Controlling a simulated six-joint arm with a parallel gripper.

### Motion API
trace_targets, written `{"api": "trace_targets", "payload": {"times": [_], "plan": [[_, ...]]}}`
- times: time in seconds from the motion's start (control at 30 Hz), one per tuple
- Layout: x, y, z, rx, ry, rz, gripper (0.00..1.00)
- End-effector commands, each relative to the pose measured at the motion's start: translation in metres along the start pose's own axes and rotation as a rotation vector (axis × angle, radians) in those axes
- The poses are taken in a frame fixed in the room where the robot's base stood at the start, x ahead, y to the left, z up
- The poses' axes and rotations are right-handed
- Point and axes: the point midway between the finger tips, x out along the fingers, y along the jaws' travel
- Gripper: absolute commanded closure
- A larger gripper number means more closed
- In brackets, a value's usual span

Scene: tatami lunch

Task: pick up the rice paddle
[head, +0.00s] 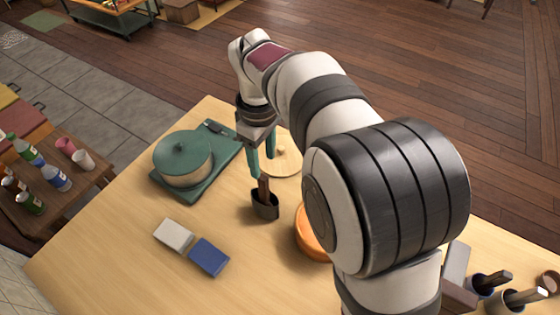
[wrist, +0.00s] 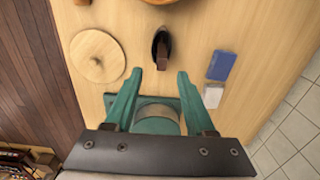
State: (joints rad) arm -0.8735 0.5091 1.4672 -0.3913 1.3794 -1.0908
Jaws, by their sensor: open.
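A dark oval holder (head: 265,210) stands on the table with a brown flat-ended handle (head: 264,188) rising from it. This looks like the rice paddle, its lower part hidden in the holder. My gripper (head: 263,168) points down with its teal fingers apart and empty, just above and behind the handle. In the wrist view the open gripper (wrist: 159,74) has the brown handle (wrist: 162,63) just beyond the fingertips, roughly centred between them. The dark holder (wrist: 160,42) is there too. I cannot tell whether the fingers touch anything.
A lidded green pot (head: 183,160) on a green tray stands left of my gripper. A round wooden lid (head: 285,160) lies behind it. An orange bowl (head: 312,235) is partly hidden by my arm. White and blue blocks (head: 209,257) lie in front. Dark-handled holders (head: 490,285) stand far right.

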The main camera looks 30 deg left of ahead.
Motion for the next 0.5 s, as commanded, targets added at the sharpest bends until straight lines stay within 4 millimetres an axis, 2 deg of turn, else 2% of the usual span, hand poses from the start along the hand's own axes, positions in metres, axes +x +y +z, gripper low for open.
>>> {"api": "trace_targets", "payload": {"times": [0.17, 0.33, 0.5], "plan": [[0.025, -0.001, 0.0, 0.001, -0.001, -0.001, 0.45], [0.059, -0.004, -0.002, 0.001, -0.002, -0.001, 0.45], [0.07, -0.003, -0.002, 0.002, 0.002, 0.001, 0.45]]}}
